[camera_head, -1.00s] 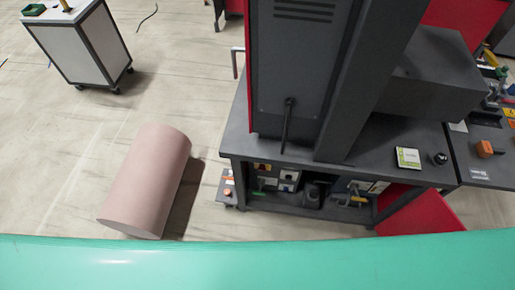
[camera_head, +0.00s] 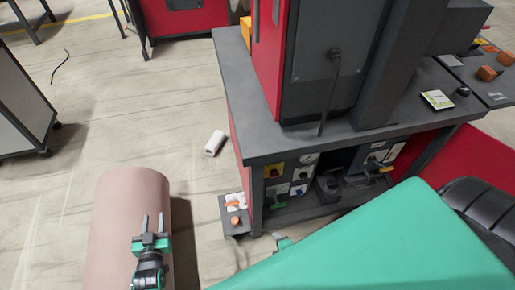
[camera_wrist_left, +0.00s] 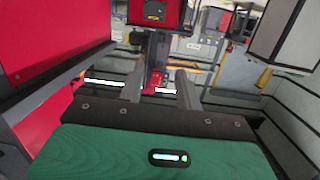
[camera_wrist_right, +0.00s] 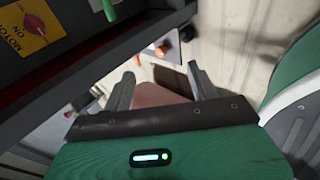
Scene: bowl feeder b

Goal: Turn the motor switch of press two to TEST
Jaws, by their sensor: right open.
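In the right wrist view the red knob (camera_wrist_right: 35,25) is at the upper left, beside partly cropped lettering reading MOTOR and ON. I cannot read a TEST mark, a press number or the knob's setting. My right gripper (camera_wrist_right: 161,72) is open and empty, apart from the switch and below it in that view. The green arm mostly hides it in the head view. My left gripper (camera_head: 152,225) is open and empty, in front of the pink cylinder in the head view.
The bench (camera_head: 243,120) carries the dark press housing and a hanging cable. A low box with an orange knob (camera_head: 234,206) stands beside its left leg. The pink cylinder (camera_head: 125,195) and a white roll (camera_head: 214,143) are on the floor. Floor between bench and left cart (camera_head: 22,110) is mostly open.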

